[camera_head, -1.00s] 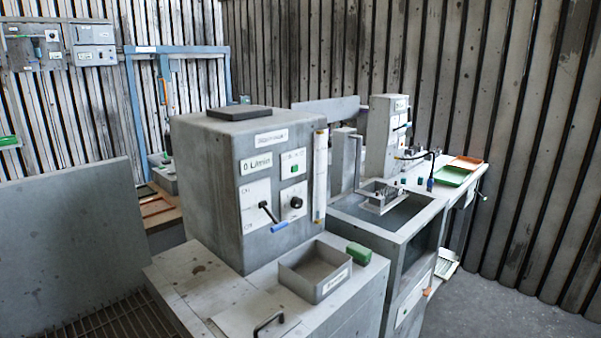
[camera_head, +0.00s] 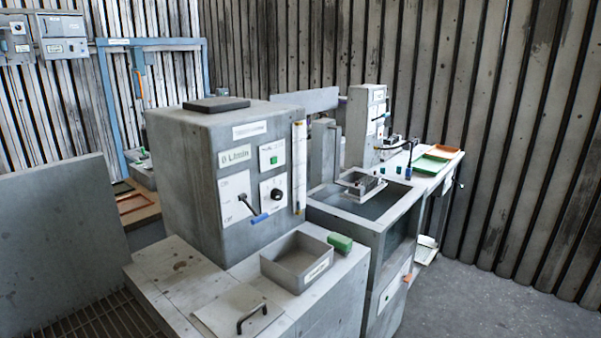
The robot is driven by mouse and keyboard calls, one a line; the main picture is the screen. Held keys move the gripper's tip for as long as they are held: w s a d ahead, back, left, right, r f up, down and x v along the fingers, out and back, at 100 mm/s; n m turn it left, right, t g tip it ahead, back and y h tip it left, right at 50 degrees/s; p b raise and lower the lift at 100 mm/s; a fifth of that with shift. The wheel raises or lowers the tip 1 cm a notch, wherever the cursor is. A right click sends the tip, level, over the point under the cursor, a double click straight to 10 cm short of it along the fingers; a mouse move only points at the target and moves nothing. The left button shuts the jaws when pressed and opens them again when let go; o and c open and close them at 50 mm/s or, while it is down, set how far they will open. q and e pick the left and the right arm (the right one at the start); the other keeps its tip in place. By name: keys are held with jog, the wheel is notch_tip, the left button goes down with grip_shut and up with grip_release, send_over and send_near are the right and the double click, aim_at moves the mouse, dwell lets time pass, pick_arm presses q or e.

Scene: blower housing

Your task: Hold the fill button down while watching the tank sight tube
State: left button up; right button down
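A grey machine box (camera_head: 190,190) stands on a bench in the middle of the head view. Its front has a green button (camera_head: 273,160) on a white plate, a lever with a blue handle (camera_head: 259,218), a black knob (camera_head: 277,195) and a label reading 0 L/min (camera_head: 235,155). A narrow upright sight tube (camera_head: 299,165) with a pale scale runs along the box's right front edge. Its level is too small to read. I cannot read the plate above the green button. Neither of my grippers is in view.
A hatch with a black handle (camera_head: 250,317) is at the front. A sink (camera_head: 340,213) stands behind right. The floor (camera_head: 480,305) at right is clear.

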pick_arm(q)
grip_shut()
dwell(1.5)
